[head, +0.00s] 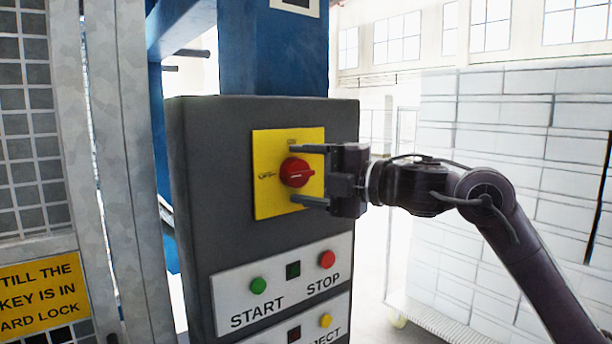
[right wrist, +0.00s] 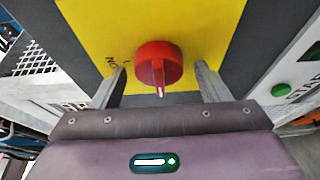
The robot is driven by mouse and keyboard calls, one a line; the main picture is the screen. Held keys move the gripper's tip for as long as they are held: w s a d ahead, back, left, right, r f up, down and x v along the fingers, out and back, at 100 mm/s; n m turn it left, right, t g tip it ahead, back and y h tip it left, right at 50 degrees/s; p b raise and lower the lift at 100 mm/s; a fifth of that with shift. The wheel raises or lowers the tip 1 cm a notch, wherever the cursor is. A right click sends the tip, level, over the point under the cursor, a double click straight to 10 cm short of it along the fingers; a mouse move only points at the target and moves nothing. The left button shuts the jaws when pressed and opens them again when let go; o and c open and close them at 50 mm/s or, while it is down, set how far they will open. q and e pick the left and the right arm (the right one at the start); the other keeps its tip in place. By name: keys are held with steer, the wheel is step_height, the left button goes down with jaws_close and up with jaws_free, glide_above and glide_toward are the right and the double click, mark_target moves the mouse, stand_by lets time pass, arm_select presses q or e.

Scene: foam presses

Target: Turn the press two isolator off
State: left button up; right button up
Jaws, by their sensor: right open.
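The isolator is a round red knob (head: 296,172) on a yellow plate (head: 270,205), high on the front of a dark grey control box (head: 215,150). Small marks that look like ON above and OFF to the left are on the plate. The knob's raised handle lies roughly sideways in the head view. My right gripper (head: 294,174) comes from the right, open, one finger above the knob and one below. In the right wrist view the knob (right wrist: 158,65) sits between the spread fingers (right wrist: 160,78), with gaps on both sides. My left gripper is not in view.
Below the plate are a green START button (head: 258,285) and a red STOP button (head: 327,259), with a yellow button (head: 325,320) lower down. A mesh guard with a yellow sign (head: 42,292) stands left. A stack of white blocks (head: 500,200) on a trolley stands right.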

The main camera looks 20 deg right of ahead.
steer(key=b+v, duration=0.4)
steer(key=v, duration=0.3)
steer(key=shift+s+d, duration=0.25)
steer(key=shift+s, duration=0.05)
